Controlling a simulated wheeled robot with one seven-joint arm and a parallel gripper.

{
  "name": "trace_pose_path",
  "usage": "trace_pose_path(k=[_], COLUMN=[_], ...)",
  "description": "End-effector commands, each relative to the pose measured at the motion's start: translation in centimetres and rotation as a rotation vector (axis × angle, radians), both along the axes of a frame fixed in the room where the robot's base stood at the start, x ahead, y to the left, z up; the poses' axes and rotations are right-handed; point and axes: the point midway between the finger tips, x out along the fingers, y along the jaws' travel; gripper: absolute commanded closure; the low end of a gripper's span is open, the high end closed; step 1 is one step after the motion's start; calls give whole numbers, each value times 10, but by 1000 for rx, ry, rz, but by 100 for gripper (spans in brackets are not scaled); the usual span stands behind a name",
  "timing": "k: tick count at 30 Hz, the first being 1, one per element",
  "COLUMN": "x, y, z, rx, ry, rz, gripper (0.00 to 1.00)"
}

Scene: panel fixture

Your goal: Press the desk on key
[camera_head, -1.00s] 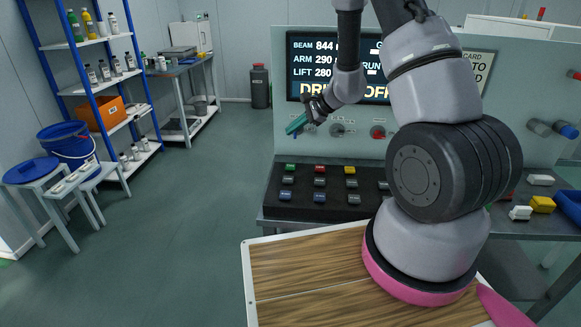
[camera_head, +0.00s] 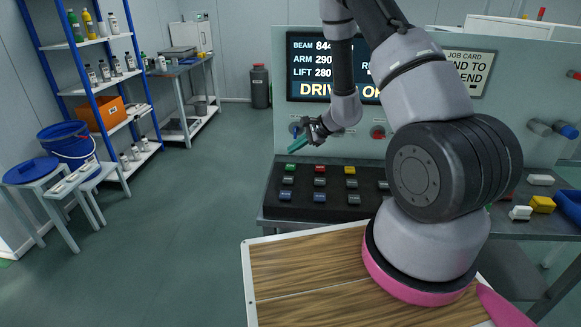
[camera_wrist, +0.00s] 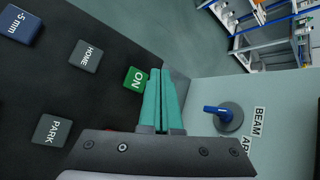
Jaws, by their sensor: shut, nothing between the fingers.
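The green ON key (camera_head: 290,167) is at the far left of the back row on the black key desk (camera_head: 330,210). In the wrist view the ON key (camera_wrist: 134,79) lies just left of my fingertips, partly covered by them. My gripper (camera_head: 294,150) has teal fingers, shut together and empty, pointing down toward the key from just above and behind it. In the wrist view my gripper (camera_wrist: 164,75) shows its two fingers side by side. I cannot tell whether they touch the key.
The HOME key (camera_wrist: 87,56) and PARK key (camera_wrist: 48,130) sit near the ON key. A blue switch (camera_wrist: 222,113) labelled BEAM is on the upright panel, right of my fingers in the wrist view. The screen (camera_head: 305,65) and other panel knobs (camera_head: 377,132) are behind.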

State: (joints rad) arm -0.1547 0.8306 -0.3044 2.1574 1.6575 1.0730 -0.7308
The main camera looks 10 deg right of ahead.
Motion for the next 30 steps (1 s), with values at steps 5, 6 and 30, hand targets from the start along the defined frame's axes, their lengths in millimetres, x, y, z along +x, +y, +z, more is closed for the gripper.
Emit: trace_pose_path(k=[5, 6, 30], x=[0, 0, 0], y=[0, 0, 0], z=[-22, -25, -34], rx=[0, 1, 0], ry=[1, 1, -1], rz=[0, 1, 1], gripper=[100, 100, 100])
